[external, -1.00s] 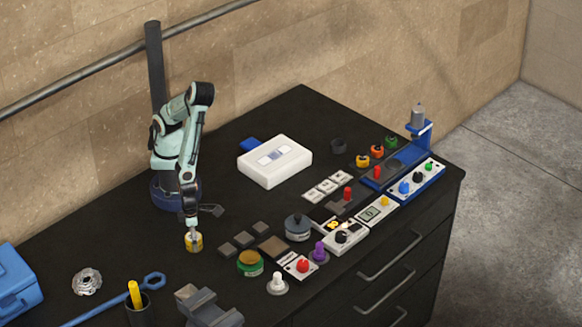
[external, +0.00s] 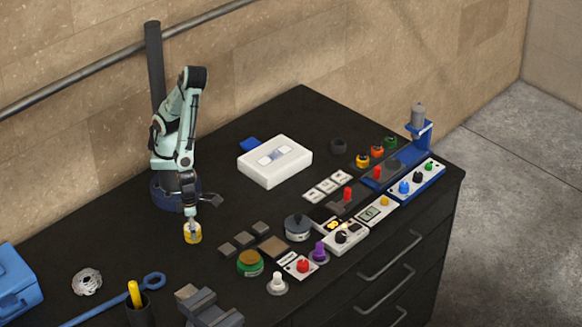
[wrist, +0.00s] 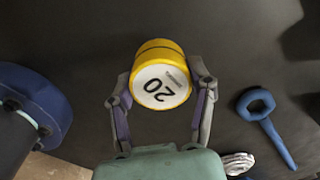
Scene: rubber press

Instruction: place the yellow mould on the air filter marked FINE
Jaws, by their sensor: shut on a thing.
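My gripper (external: 192,228) is shut on a yellow cylinder (external: 193,236) in front of my base. In the wrist view the yellow cylinder (wrist: 160,48) sits between the two fingers, and its white end face reads 20. It appears to be a little above the table. A small yellow ring-shaped piece (external: 362,162) stands at the back right beside an orange and a green one. Three white tiles (external: 326,187) with small dark marks lie right of centre. Their lettering is too small to read, so I cannot tell which thing is marked FINE.
Dark square blocks (external: 243,239) and a green and brown round button (external: 250,262) lie right of my gripper. A white box (external: 275,161) stands behind. A blue wrench (external: 153,281) and a cup (external: 138,307) are at the front left.

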